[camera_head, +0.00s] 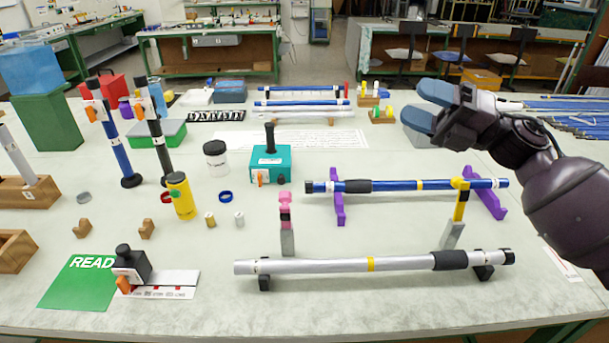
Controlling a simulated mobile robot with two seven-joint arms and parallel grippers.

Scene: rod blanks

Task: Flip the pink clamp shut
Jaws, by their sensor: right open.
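The pink clamp (286,211) is a small upright piece on top of a grey post (287,241), in the middle of the table. It stands between the blue rod (400,186) behind and the silver rod (330,265) in front. Its pink top points up, and no rod passes through it that I can see. My right gripper (428,105) is at the upper right, above the table. Its blue fingers point left, are apart and hold nothing. It is well to the right of the pink clamp and farther back. My left gripper is not in view.
A yellow clamp (460,203) on another grey post touches or overlaps the blue rod. Purple stands (338,204) carry the blue rod. A teal box (271,164) and a yellow canister (181,196) stand left of the pink clamp.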

